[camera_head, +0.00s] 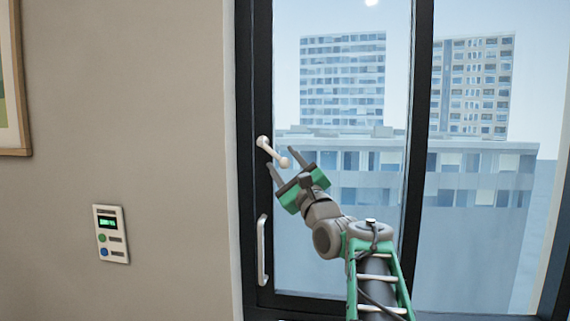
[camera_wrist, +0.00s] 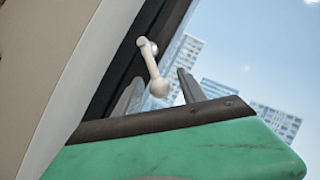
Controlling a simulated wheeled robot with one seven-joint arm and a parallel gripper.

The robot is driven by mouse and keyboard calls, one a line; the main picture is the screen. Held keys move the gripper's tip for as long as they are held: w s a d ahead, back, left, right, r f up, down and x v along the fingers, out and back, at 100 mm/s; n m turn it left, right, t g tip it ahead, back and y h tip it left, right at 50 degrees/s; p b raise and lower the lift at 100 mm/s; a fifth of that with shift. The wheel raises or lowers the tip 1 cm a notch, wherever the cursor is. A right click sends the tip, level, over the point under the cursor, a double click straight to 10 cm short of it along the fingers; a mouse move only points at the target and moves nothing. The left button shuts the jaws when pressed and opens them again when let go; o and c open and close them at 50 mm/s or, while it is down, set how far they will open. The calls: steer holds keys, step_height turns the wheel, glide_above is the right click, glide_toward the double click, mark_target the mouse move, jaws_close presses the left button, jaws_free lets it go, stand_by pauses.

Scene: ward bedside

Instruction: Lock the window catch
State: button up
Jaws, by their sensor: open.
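The window catch (camera_head: 272,151) is a cream lever with a rounded knob, mounted on the dark left frame of the window. It slants down to the right from its pivot. In the wrist view the catch (camera_wrist: 152,68) reaches down so that its knob appears between my fingertips. My gripper (camera_head: 285,163) is open, with one finger on each side of the knob end. It also shows in the wrist view (camera_wrist: 158,88), green with grey fingers. I cannot tell whether either finger touches the catch.
A pale vertical handle (camera_head: 262,250) is on the same frame below the catch. A wall panel (camera_head: 111,234) with a green display and buttons is to the left. A framed picture (camera_head: 12,80) hangs at the upper left. The glass (camera_head: 340,240) lies behind my arm.

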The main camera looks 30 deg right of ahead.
steer(key=b+v, duration=0.2)
steer(key=v, duration=0.5)
steer(key=shift+s+f, duration=0.2)
steer(key=shift+s, duration=0.15)
